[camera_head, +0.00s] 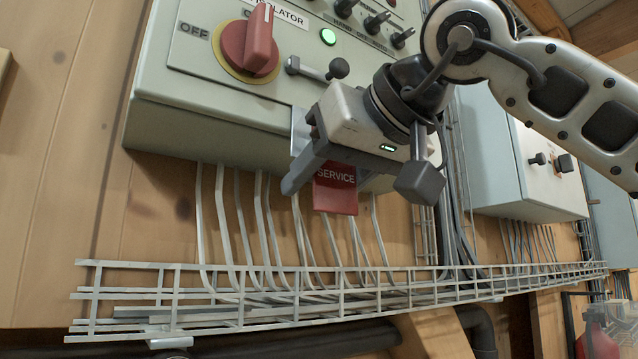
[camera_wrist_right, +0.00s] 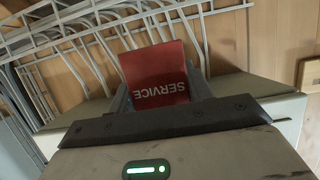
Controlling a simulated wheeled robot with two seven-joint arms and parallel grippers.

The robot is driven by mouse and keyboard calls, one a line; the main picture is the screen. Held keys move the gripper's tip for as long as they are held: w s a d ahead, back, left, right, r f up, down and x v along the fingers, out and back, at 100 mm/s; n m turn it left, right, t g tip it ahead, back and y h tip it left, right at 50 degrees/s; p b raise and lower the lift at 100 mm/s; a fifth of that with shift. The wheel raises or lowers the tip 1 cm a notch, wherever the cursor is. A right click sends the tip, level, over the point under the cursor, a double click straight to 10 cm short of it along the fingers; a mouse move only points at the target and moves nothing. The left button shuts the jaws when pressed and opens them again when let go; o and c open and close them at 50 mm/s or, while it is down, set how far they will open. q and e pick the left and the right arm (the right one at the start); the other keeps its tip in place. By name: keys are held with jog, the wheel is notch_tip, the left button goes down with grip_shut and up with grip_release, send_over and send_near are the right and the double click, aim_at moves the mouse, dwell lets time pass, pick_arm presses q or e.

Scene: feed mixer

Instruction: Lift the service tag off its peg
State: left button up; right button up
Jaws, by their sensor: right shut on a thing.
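The red service tag (camera_head: 336,194), lettered "SERVICE" in white, shows in the head view just below the lower edge of the grey-green control cabinet (camera_head: 185,115). My right gripper (camera_head: 308,172) is shut on the tag, with its fingers at the tag's sides. The tag (camera_wrist_right: 157,76) also shows in the right wrist view, its lettering upside down between the fingers. The peg is hidden behind the gripper and the tag, so I cannot tell whether the tag still touches it. My left gripper is not in view.
A red isolator knob (camera_head: 249,45) and a black-knobbed lever (camera_head: 318,69) sit on the cabinet front above the gripper. Grey cables run down to a wire cable tray (camera_head: 180,281) below. A second cabinet (camera_head: 520,160) stands to the right.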

aim_at(337, 182)
jog(key=shift+s+d, duration=0.55)
jog(key=shift+s, duration=0.2)
jog(key=shift+s+d, duration=0.5)
jog(key=shift+s, duration=0.2)
jog(key=shift+s+d+b, duration=0.2)
jog(key=shift+s+d, duration=0.45)
jog(key=shift+s, duration=0.2)
jog(key=shift+s+d+b, duration=0.15)
jog(key=shift+s+d, duration=0.45)
jog(key=shift+s, duration=0.25)
